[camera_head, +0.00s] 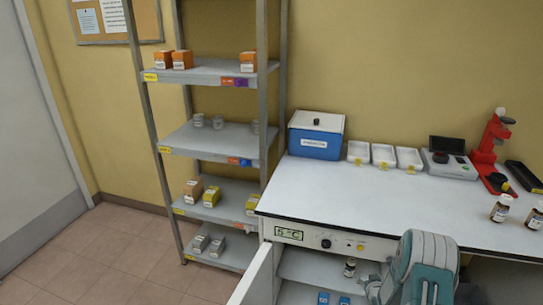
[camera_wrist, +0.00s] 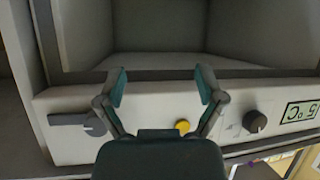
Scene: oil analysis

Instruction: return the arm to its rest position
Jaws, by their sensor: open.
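My gripper (camera_wrist: 159,85) is open in the wrist view, with nothing between its two fingers. It is in front of the control panel (camera_wrist: 75,110) and the open compartment (camera_wrist: 190,45), which appear upside down there. In the head view my teal and grey arm (camera_head: 425,268) is at the lower right, in front of the bench's cooled cabinet. It hides part of the cabinet's front and interior. A dark finger part shows at the arm's left side.
The cabinet door (camera_head: 257,277) stands open at the left. A small bottle (camera_head: 350,267) and blue boxes (camera_head: 323,298) are inside. The bench top (camera_head: 370,205) holds a blue box (camera_head: 316,137), white trays (camera_head: 382,155), a red stand (camera_head: 488,150) and brown bottles (camera_head: 501,208). Shelves (camera_head: 210,140) stand left.

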